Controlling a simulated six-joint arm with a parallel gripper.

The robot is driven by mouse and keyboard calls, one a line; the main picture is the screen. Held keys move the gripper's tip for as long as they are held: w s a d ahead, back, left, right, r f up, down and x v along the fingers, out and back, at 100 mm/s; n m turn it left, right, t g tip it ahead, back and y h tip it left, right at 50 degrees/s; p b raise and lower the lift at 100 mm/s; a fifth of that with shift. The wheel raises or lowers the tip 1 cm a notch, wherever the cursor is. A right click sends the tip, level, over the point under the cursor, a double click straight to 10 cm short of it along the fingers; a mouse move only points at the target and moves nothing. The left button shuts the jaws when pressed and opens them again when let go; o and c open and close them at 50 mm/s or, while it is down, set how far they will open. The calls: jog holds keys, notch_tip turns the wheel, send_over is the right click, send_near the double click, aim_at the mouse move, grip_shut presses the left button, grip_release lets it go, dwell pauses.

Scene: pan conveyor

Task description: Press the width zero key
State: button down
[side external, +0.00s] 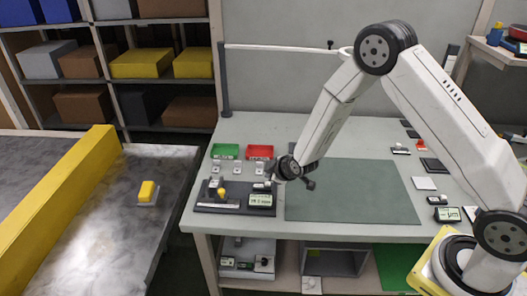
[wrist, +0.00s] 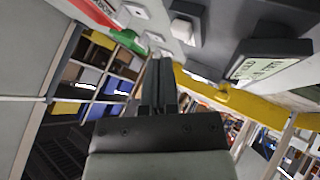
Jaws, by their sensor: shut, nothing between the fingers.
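A dark gauge station (side external: 218,207) stands at the front left of the table. It carries a yellow part (side external: 221,192), pale blocks and a display (side external: 260,200). In the wrist view the display (wrist: 270,62) is at upper right, and a white key-like block (wrist: 185,28) sits on a dark surface left of it. No label is legible, so I cannot tell which piece is the width zero key. My gripper (side external: 268,170) is above the right back part of the station. Its fingers (wrist: 160,72) are shut and empty, apart from the white block in the wrist view.
A green-grey mat (side external: 350,205) lies to the right, mostly bare. A conveyor (side external: 110,230) with a yellow rail (side external: 70,195) and yellow-topped block (side external: 148,192) runs at left.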

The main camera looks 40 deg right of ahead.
aim_at(270, 185)
jog(key=shift+r, duration=2.15)
jog(key=s+r+m+g, duration=0.3)
jog(key=s+r+m, duration=0.1)
jog(key=s, duration=0.8)
jog(key=s+r+m+g, duration=0.3)
jog(key=s+r+m, duration=0.1)
jog(key=s, duration=0.8)
jog(key=shift+s+r+g, duration=0.2)
jog(key=shift+r+g, duration=0.1)
jog(key=shift+r, duration=0.2)
